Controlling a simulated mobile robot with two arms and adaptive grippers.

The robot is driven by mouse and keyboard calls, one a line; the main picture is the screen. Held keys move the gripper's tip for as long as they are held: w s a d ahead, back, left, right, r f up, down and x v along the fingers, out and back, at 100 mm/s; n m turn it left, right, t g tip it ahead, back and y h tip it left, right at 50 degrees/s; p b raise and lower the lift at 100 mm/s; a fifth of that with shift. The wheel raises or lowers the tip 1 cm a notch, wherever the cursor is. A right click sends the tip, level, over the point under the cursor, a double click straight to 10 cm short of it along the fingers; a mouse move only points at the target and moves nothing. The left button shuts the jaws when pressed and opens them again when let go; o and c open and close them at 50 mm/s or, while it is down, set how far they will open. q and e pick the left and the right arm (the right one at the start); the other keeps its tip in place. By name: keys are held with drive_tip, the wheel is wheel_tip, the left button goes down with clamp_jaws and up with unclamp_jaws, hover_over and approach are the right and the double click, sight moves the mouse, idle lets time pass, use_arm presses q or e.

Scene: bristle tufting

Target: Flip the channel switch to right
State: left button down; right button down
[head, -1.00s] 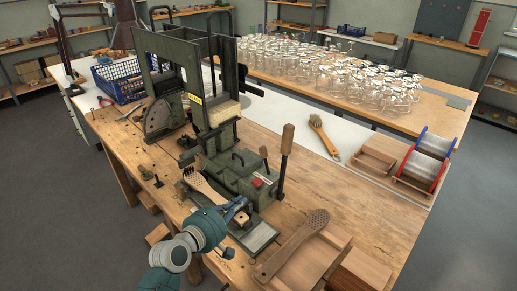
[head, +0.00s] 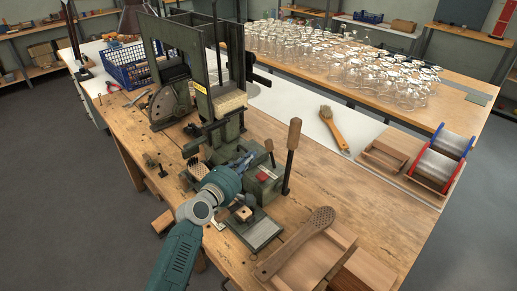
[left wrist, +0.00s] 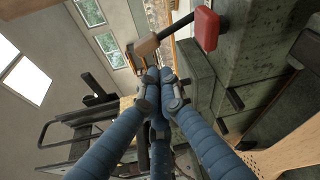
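The green tufting machine (head: 262,188) stands on the wooden bench. It has a small upright lever (head: 269,146) with a brown knob, a red part (head: 263,177) on its top, and a tall wooden-handled lever (head: 293,145) at its right. No label shows which one is the channel switch. My left gripper (head: 248,158) is over the machine, just left of the small lever. In the left wrist view its blue fingers (left wrist: 155,75) are closed together with nothing between them. A beige knob (left wrist: 147,44) on a dark rod and the red part (left wrist: 205,28) appear just beyond the fingertips. My right gripper is out of view.
A brush head (head: 197,168) sits left of my arm, partly hidden.

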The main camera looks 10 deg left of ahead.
sight(258, 157)
use_arm(q)
drive_tip(key=x, duration=0.4)
drive_tip(key=shift+w+d+f, duration=0.1)
drive_tip(key=shift+w+f, duration=0.05)
drive_tip(key=shift+w, duration=0.2)
drive_tip(key=shift+w+d, duration=0.2)
drive_tip(key=shift+w, duration=0.55)
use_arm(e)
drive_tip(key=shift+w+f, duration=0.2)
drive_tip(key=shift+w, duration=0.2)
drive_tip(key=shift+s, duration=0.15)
